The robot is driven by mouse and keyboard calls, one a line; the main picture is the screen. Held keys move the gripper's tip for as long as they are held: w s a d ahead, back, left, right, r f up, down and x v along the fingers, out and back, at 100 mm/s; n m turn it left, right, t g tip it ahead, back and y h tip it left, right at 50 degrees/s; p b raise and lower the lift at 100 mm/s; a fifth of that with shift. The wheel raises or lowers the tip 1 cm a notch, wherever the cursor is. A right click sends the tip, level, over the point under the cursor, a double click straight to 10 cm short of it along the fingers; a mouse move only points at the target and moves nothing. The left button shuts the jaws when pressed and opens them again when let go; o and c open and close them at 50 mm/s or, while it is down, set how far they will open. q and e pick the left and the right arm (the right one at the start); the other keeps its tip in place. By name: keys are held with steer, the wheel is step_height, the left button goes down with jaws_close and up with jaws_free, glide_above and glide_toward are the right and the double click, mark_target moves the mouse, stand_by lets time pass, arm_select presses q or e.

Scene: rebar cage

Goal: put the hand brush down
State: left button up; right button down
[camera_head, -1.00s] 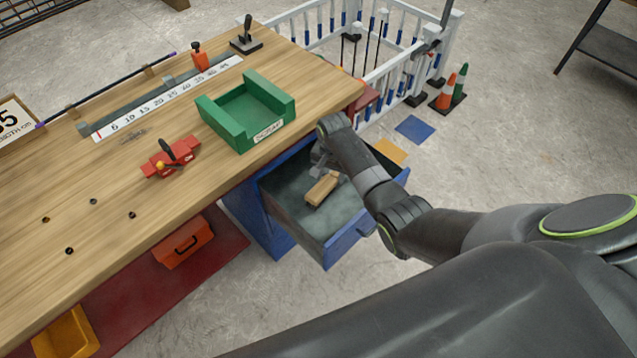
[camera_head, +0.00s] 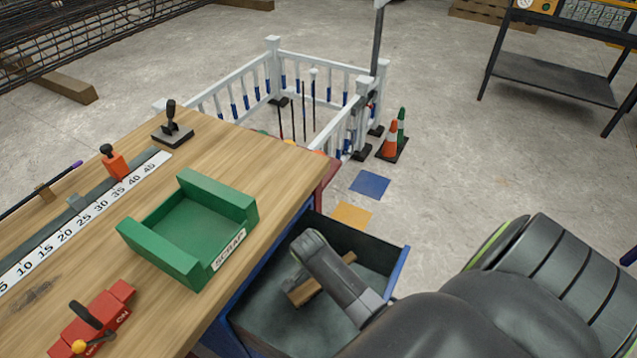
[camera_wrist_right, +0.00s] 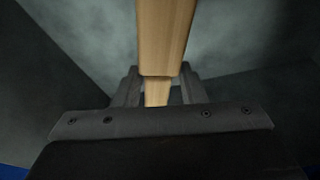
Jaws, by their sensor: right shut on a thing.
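The hand brush shows as a pale wooden piece (camera_head: 305,291) inside the open drawer (camera_head: 398,272) of the bench. My right arm reaches down into the drawer over it and covers its middle. In the right wrist view the brush's wooden part (camera_wrist_right: 165,38) runs between the fingers of my right gripper (camera_wrist_right: 159,80), which is shut on it. The drawer's grey floor and walls lie close around it. Whether the brush touches the drawer floor is unclear, and its bristles are not seen. My left gripper is not in view.
A white railing (camera_head: 272,60) and cones (camera_head: 391,138) stand beyond.

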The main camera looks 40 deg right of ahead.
mark_target(315, 283)
steer(key=shift+w+f, duration=0.1)
steer(key=shift+f, duration=0.4)
step_height(315, 283, down, 3)
steer(key=shift+f+b, duration=0.1)
steer(key=shift+b, duration=0.3)
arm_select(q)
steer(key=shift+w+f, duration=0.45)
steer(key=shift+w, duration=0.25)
arm_select(e)
steer(key=shift+f, duration=0.3)
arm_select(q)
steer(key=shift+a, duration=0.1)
arm_select(e)
steer(key=shift+f, duration=0.1)
steer(key=c, duration=0.9)
jaws_free()
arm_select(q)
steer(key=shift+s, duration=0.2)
arm_select(e)
steer(key=shift+r, duration=0.2)
arm_select(q)
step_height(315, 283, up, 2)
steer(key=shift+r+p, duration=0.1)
steer(key=shift+p, duration=1.05)
arm_select(e)
steer(key=v, duration=1.1)
steer(key=shift+a+r, duration=0.1)
steer(key=shift+r, duration=0.3)
